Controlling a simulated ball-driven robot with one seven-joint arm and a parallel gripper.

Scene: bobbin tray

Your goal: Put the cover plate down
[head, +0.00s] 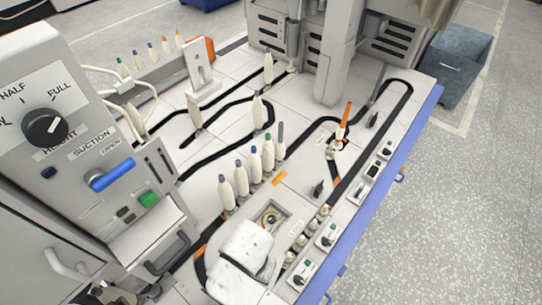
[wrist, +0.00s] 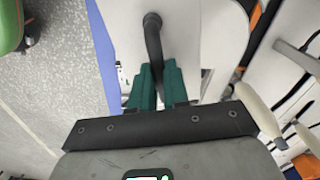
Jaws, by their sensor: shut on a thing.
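In the wrist view the cover plate (wrist: 207,45) is a large pale plate with a dark upright handle (wrist: 153,40). My gripper (wrist: 157,82) has its green fingers closed on the lower part of this handle. The plate spreads beyond the fingertips and hides much of the table. I cannot tell whether it touches anything beneath. In the head view a square recess (head: 287,212) with a round metal part inside lies open on the table. A pale mass at the bottom centre covers the area in front of it; I cannot clearly make out the fingers there.
Cream bobbins (head: 254,163) stand in a row behind the recess. An orange-topped bobbin (head: 343,122) stands to the right. Small switch panels (head: 328,236) line the blue table edge. A control panel (head: 75,125) with a blue lever rises at left.

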